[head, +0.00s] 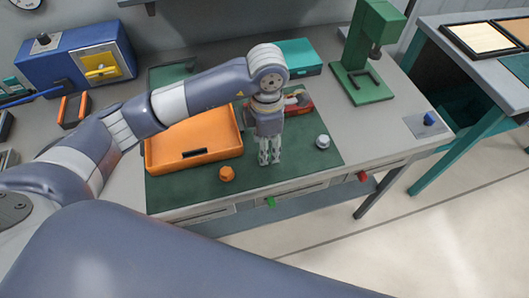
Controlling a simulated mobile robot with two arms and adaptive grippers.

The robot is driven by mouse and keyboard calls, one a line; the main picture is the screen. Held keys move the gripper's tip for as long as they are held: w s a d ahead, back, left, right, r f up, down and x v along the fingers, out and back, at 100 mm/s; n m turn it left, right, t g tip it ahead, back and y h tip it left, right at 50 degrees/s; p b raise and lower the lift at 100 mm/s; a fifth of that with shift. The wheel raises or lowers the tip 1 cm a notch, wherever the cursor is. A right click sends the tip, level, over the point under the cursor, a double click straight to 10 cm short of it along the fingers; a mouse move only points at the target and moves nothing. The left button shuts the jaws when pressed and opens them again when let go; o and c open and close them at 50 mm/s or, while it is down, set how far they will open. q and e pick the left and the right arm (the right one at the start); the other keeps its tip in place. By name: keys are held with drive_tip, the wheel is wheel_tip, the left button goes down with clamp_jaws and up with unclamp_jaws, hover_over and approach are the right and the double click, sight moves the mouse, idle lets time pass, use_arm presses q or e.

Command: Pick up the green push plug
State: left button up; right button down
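A small green plug-like piece (270,202) shows at the front edge of the workbench, by the drawer fronts. I take it for the green push plug; its shape is too small to make out. My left gripper (269,161) points down over the dark green mat, above and behind the green piece in the picture, apart from it. Its fingers look close together and nothing shows between them, but I cannot tell whether they are open or shut. My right gripper is not in view.
An orange tray (194,153), an orange knob (227,174) and a white knob (323,141) stand on the mat (300,170) around my gripper. A red tool (300,104) lies behind it. A red piece (362,176) sits at the bench front. A green press (366,60) stands behind.

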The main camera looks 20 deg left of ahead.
use_arm(q)
drive_tip(key=shift+w+a+f, duration=0.1)
drive_tip(key=shift+f, duration=0.25)
drive_tip(key=f, duration=0.1)
drive_tip(key=f+p, duration=0.2)
drive_tip(key=shift+w+a+f, duration=0.2)
drive_tip(key=shift+a+f, duration=0.05)
drive_tip(key=shift+f, duration=0.6)
drive_tip(key=c, duration=0.8)
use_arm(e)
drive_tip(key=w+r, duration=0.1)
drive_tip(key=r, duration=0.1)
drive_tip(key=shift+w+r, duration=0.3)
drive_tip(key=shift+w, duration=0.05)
